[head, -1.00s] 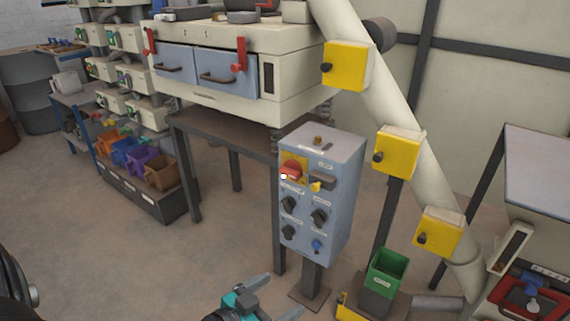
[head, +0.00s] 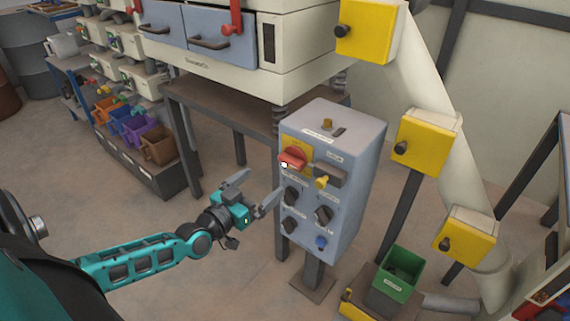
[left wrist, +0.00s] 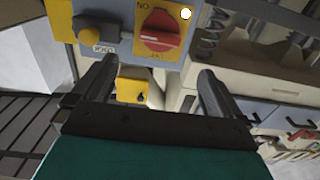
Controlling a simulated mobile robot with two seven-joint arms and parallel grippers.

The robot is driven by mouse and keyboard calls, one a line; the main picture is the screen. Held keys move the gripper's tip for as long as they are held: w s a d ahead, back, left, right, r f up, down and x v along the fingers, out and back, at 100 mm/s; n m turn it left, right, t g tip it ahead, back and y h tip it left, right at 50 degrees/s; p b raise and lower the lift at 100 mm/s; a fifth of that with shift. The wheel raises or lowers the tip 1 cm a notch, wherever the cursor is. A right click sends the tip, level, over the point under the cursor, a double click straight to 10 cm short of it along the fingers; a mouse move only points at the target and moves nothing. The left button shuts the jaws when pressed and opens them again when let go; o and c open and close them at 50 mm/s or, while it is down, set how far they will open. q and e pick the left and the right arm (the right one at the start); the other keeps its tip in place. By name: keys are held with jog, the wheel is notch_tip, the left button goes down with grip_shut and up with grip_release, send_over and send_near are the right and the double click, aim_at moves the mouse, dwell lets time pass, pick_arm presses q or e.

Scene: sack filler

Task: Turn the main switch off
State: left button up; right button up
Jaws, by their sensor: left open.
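The main switch is a red rotary knob (head: 292,158) on a yellow plate, at the upper left of the grey-blue control box (head: 343,200) on a post. In the left wrist view the red knob (left wrist: 161,32) shows near the top, with a pale line across it and "NO" lettering beside it. My left gripper (head: 251,190) is open and empty, to the left of the box and a little below the knob, apart from it. Its two fingers also show in the left wrist view (left wrist: 155,85), with the knob beyond them. My right gripper is not in view.
Below and beside the switch are a yellow knob (head: 321,182), several black knobs and a blue one (head: 321,242). A green bin (head: 398,272) stands at the lower right. Yellow boxes (head: 427,143) line a sloping pipe. A dark table (head: 220,105) stands behind my gripper.

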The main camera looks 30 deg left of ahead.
aim_at(288, 162)
pick_arm(q)
jog(key=w, duration=0.3)
jog(key=w+b, duration=0.1)
jog(key=w, duration=0.2)
jog(key=w+b, duration=0.1)
jog(key=w, duration=0.3)
jog(key=shift+d, duration=0.4)
jog(key=shift+c, duration=0.5)
jog(key=c, duration=0.9)
